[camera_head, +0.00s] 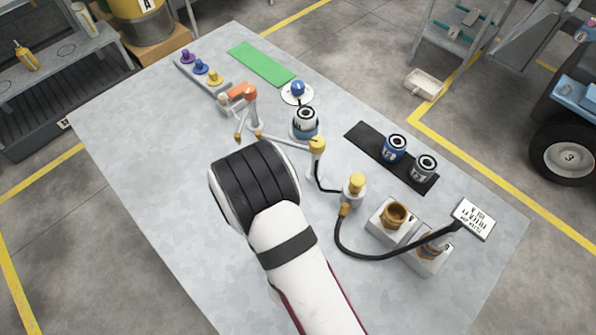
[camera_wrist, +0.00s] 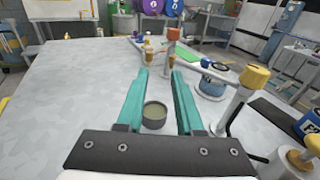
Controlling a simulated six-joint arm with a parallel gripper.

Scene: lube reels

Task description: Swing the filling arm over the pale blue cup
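The filling arm (camera_head: 285,139) is a thin pale bar. It runs left from a yellow-capped post (camera_head: 317,147) to a brownish tip (camera_head: 258,135). In the wrist view the bar (camera_wrist: 218,75) reaches left from the yellow-capped post (camera_wrist: 250,82). A black-and-white-topped container with a pale blue lower part (camera_head: 304,128) stands just behind the bar; I cannot tell if it is the pale blue cup. A dark grey cup with an olive inside (camera_wrist: 154,115) shows between my fingers, hidden in the head view. My gripper (camera_wrist: 158,75) is open and empty, left of the post.
An orange-topped post (camera_head: 250,93) stands behind the tip. A black mat (camera_head: 368,140) with two canisters lies right. A yellow-capped fitting (camera_head: 355,187) and a dark hose (camera_head: 370,256) are at front right. The table's left side (camera_head: 150,130) is clear.

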